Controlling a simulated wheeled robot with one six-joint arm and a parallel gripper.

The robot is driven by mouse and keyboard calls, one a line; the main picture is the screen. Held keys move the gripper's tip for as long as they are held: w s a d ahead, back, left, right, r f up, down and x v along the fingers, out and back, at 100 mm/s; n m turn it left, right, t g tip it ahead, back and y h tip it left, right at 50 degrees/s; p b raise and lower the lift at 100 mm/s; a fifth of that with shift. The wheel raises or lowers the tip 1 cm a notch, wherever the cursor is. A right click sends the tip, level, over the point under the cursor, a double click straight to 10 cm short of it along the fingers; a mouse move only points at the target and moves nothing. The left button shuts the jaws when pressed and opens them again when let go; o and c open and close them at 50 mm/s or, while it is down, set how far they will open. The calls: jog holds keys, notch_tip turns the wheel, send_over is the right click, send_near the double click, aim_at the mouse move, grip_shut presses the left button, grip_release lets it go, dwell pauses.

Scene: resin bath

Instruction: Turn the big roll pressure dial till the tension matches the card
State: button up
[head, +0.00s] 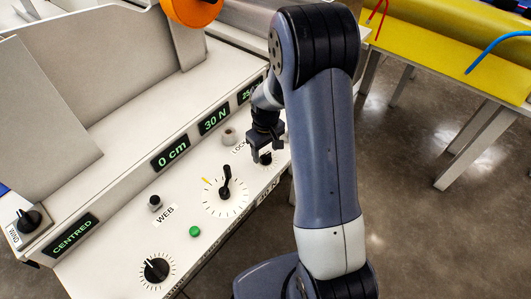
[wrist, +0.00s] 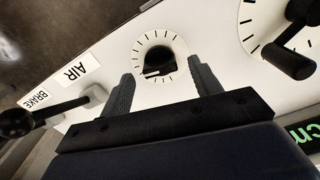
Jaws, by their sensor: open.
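The big dial (head: 239,205) is a white ticked disc with a black crank-like handle (head: 226,183) and a yellow mark at its upper-left rim. It also shows in the wrist view (wrist: 262,22), partly cut off at upper right. A green display (head: 214,119) reads 30 N. A label on the front edge (head: 268,190) seems to read 40 N, small and tilted. My gripper (head: 266,155) is open and empty, to the upper right of the big dial. In the wrist view its fingers (wrist: 161,76) stand either side of a smaller black knob (wrist: 158,62); contact cannot be told.
Other panel parts are a 0 cm display (head: 170,154), a green button (head: 195,231), a smaller dial (head: 156,270) and a CENTRED display (head: 70,235). A black ball-ended lever (wrist: 20,122) stands left near the AIR and BRAKE labels.

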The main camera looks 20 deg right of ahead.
jog(key=shift+f, duration=0.85)
jog(key=shift+c, duration=0.2)
jog(key=c, duration=1)
